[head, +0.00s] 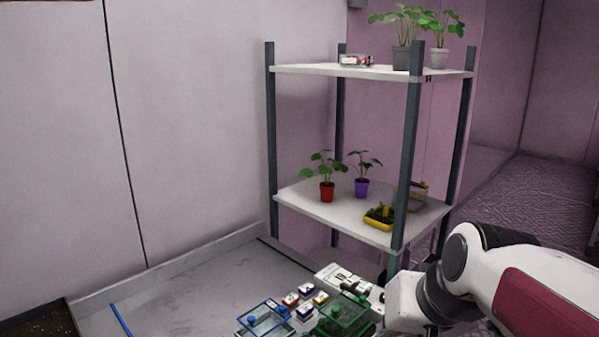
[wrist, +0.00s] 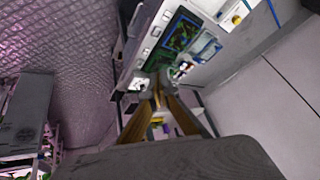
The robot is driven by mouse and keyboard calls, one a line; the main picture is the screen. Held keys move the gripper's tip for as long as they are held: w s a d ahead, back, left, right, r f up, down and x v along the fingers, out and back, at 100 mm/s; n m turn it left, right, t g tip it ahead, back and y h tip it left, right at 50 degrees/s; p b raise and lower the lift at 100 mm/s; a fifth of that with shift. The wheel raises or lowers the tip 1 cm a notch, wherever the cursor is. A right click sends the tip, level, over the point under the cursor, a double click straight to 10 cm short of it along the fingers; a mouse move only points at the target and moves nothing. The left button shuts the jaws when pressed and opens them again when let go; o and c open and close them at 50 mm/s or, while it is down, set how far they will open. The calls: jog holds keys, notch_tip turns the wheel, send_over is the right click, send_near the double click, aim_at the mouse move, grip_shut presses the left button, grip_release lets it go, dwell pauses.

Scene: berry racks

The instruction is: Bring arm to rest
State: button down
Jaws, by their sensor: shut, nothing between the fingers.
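My arm (head: 515,275) reaches in from the right edge of the head view, white with dark joints and a dark red panel. It is beside the lower right of the rack. My gripper (wrist: 158,92) shows in the wrist view with its fingers together and nothing between them. I cannot make out its fingertips clearly in the head view.
A two-shelf rack (head: 340,212) with dark posts holds potted plants (head: 326,190) and a yellow tray (head: 379,217). Below it are a blue clear box (head: 264,320), a green box (head: 345,318) and several small coloured boxes (head: 305,291). The grey surface at left is mostly clear.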

jog(key=s+d+f+h, duration=0.1)
jog(key=s+f, duration=0.1)
jog(key=s, duration=0.6)
jog(key=s+d+f+n, duration=0.1)
jog(key=s+d+f, duration=0.1)
jog(key=s, duration=0.6)
jog(key=shift+s+f+g+h, duration=0.3)
jog(key=shift+f+g+h, duration=0.1)
jog(key=shift+f, duration=0.4)
